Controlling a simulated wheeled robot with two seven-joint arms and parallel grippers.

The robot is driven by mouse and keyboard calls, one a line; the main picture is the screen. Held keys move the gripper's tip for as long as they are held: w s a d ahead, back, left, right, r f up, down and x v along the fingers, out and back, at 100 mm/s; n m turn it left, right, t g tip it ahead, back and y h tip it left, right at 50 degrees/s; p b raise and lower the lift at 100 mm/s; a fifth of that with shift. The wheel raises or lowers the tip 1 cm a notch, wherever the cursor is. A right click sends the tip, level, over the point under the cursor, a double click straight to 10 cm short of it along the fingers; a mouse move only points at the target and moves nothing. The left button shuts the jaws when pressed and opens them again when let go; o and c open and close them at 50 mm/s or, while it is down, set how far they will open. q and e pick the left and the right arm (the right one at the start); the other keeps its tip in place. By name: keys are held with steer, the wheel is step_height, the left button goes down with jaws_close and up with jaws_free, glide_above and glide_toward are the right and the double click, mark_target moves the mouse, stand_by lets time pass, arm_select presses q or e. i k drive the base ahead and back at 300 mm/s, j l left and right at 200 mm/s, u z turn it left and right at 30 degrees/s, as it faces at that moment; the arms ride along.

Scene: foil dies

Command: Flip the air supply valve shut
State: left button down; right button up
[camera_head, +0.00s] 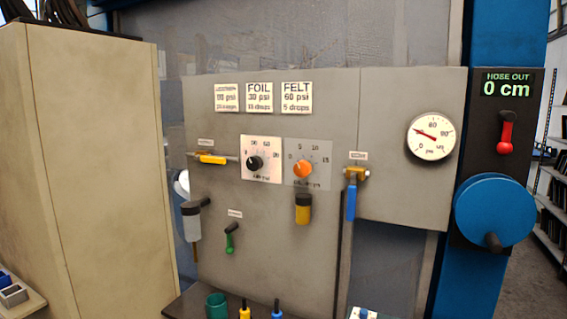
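A grey panel (330,100) carries two lever valves with small labels too blurred to read, so I cannot tell by label which is the air supply valve. The valve at left has a yellow handle (211,159) lying horizontally, along its pipe. The valve at right has a brass body and a blue handle (351,202) hanging straight down. A round gauge (433,137) with a red needle is at the upper right. Neither of my grippers is in view, and nothing touches the valves.
Between the valves are a black knob (254,163) and an orange knob (303,169). A green lever (231,238) hangs below; a red lever (506,133) and blue reel (494,209) are at right. A beige cabinet (90,150) fills the left.

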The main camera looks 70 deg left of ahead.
mark_target(211, 159)
steer(key=u, duration=2.8)
